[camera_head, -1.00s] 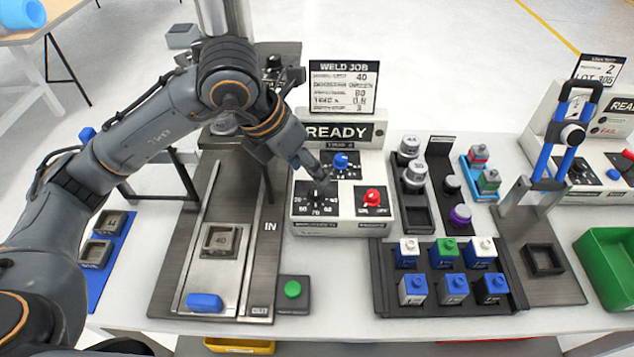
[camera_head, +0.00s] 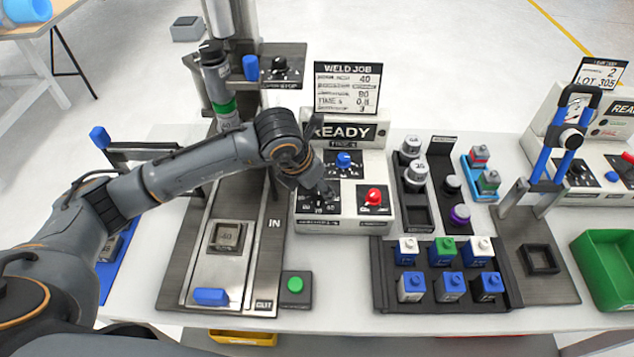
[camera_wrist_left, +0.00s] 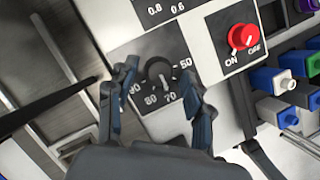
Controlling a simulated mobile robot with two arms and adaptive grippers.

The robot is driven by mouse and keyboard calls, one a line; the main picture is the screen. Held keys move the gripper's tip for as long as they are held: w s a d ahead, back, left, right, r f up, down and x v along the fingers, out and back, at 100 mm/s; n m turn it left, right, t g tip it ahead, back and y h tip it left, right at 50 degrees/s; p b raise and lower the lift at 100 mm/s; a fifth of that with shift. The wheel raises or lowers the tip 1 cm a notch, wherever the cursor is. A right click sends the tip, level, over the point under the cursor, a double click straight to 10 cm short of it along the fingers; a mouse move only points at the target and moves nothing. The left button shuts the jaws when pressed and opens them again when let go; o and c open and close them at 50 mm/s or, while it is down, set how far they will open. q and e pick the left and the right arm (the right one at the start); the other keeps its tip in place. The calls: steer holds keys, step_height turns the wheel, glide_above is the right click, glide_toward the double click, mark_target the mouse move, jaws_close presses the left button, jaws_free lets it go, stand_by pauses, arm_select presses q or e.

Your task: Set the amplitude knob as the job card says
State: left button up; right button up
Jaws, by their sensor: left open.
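The amplitude knob (camera_wrist_left: 159,70) is a dark dial with marks 50, 70, 80 and 90 legible around it in the left wrist view. Its pointer looks turned toward about 70. My left gripper (camera_wrist_left: 158,80) is open, one finger on each side of the knob; I cannot tell whether they touch it. In the head view my left gripper (camera_head: 320,190) is over the knob's dark panel (camera_head: 332,207) and partly hides it. The job card (camera_head: 347,88), headed WELD JOB, stands behind the box and shows 40, 80, 0.8 and 3; its labels are blurred. My right gripper is not in view.
A red ON/OFF knob (camera_head: 374,196) sits right of the dial and a blue knob (camera_head: 343,160) above it. The READY display (camera_head: 344,131) is behind. A green button (camera_head: 295,284) stands in front left. A rack of several blocks (camera_head: 440,301) is to the right.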

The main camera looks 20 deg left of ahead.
arm_select(q)
steer(key=shift+w+f, duration=0.1)
steer(key=shift+f, duration=0.15)
jaws_close()
